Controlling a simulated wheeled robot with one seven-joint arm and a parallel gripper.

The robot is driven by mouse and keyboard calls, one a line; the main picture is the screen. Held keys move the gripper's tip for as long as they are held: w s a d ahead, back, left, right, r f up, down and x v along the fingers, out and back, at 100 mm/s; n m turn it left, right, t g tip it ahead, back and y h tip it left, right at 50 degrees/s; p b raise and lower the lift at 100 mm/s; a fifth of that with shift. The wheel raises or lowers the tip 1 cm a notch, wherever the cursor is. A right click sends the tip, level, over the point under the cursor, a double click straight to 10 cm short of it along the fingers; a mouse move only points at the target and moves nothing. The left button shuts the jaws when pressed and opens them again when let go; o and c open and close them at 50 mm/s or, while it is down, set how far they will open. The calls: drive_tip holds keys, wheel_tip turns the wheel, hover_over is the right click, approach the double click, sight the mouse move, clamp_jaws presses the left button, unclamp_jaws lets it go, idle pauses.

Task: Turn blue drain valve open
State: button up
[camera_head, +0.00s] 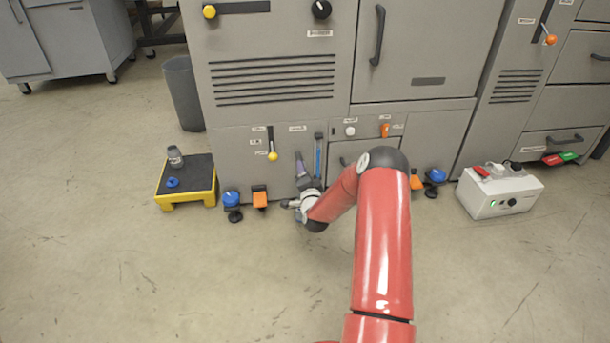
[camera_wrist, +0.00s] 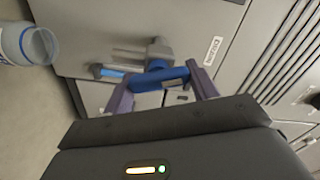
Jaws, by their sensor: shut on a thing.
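The blue drain valve handle (camera_wrist: 158,77) shows in the wrist view on the grey machine front, beside a grey fitting and between my two purple fingers. My gripper (camera_wrist: 165,85) is shut on the handle, one finger at each end of it. In the head view my gripper (camera_head: 300,165) is low against the machine's lower panel, just left of an upright blue strip (camera_head: 318,155). The valve is hidden there behind my gripper and wrist. I cannot tell how far the handle is turned.
A yellow lever (camera_head: 272,155) is left of my gripper. An orange block (camera_head: 260,198) and blue machine foot (camera_head: 231,199) are near the floor. A yellow-edged step (camera_head: 187,203) stands left, a white box (camera_head: 499,193) right. The floor in front is clear.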

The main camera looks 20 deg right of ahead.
idle(0.4)
drive_tip(key=o, duration=1)
drive_tip(key=p+v, duration=0.1)
drive_tip(key=v, duration=0.7)
